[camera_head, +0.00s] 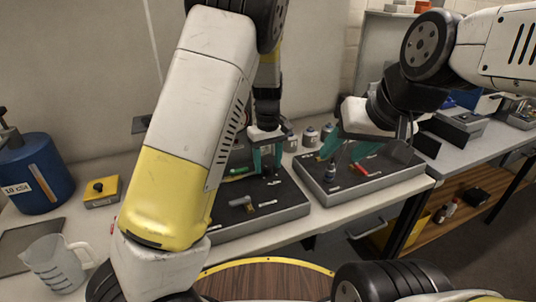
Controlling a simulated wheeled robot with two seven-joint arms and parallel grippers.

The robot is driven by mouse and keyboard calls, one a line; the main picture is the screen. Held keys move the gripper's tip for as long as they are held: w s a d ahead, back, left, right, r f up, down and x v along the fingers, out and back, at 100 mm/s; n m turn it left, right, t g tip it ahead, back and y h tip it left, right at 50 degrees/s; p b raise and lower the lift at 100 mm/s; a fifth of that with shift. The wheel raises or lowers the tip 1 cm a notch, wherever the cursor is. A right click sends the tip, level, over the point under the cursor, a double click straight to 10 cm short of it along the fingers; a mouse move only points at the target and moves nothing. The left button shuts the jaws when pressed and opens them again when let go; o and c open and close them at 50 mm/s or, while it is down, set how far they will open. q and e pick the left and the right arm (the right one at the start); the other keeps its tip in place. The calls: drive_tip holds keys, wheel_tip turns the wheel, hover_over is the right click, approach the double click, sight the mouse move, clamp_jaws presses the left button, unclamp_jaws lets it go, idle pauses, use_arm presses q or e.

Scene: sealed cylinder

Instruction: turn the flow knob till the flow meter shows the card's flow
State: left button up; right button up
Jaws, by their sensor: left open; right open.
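Two dark-topped panels in grey frames stand on the bench, a left panel (285,205) and a right panel (385,182). The left one carries a small grey fitting (241,202) and a green part (238,171). The right one carries a red-handled part (370,163) and a small dark upright part (330,173). I cannot tell which part is the flow knob or the flow meter, and I cannot make out a card. My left gripper (267,163) is open over the back of the left panel. My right gripper (346,152) is open, low over the right panel.
A blue labelled cylinder (42,172), a yellow box with a black knob (102,191) and a clear measuring jug (58,265) stand at left. Small canisters (311,136) stand behind the panels. My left arm hides much of the bench. A second bench (470,150) is at right.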

use_arm(q)
drive_tip(key=shift+f, duration=0.2)
clamp_jaws()
drive_tip(key=shift+m, duration=1.5)
unclamp_jaws()
